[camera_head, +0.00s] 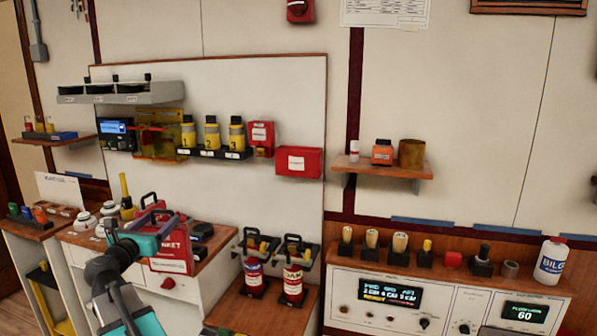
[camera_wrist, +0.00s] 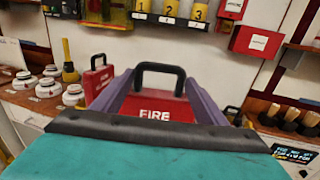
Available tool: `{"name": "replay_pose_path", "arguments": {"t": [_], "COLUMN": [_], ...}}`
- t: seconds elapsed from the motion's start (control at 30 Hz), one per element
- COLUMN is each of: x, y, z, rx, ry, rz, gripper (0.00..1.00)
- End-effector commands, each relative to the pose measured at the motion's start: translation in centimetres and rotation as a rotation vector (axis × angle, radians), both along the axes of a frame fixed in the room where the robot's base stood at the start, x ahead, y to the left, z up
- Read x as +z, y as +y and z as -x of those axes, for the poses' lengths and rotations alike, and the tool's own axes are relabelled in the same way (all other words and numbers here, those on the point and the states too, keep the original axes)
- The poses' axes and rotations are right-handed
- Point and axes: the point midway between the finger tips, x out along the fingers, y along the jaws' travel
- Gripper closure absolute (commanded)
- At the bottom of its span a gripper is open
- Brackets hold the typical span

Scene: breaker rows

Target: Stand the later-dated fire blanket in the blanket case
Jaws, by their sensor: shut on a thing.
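A red fire blanket (camera_head: 172,253) with white lettering and a black loop handle is held upright by my gripper (camera_head: 163,228). In the wrist view the held blanket (camera_wrist: 158,106) sits between the two purple fingers, with "FIRE" readable. A second red fire blanket (camera_wrist: 97,80) with a black handle stands behind and to the left on the counter, apart from my gripper. No dates can be read. A wide red box (camera_head: 299,162) with a white label on the wall panel may be the blanket case; its label is too small to read. It also shows in the wrist view (camera_wrist: 257,41).
A smaller red box (camera_head: 261,139) and a row of yellow numbered canisters (camera_head: 211,133) are left of the wide box. White round pots (camera_head: 86,220) stand on the counter. Red bottles (camera_head: 291,285) stand lower right. The wall panel below the red boxes is mostly clear.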

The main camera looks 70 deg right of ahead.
Motion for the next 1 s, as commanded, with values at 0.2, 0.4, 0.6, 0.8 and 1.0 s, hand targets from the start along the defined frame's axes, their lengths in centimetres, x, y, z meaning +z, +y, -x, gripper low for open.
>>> {"name": "replay_pose_path", "arguments": {"t": [0.2,0.4,0.6,0.8,1.0], "x": [4.8,8.9,13.1,17.4,21.9], "y": [-4.6,-8.4,-11.8,-14.9,-17.7], "z": [3.0,6.1,9.4,13.2,17.2], "rx": [-0.027,-0.05,-0.073,-0.095,-0.12], "ry": [-0.003,-0.004,-0.003,-0.004,-0.003], "rz": [0.003,0.003,0.004,0.004,0.005], "gripper": [0.94,0.94,0.94,0.94,0.94]}}
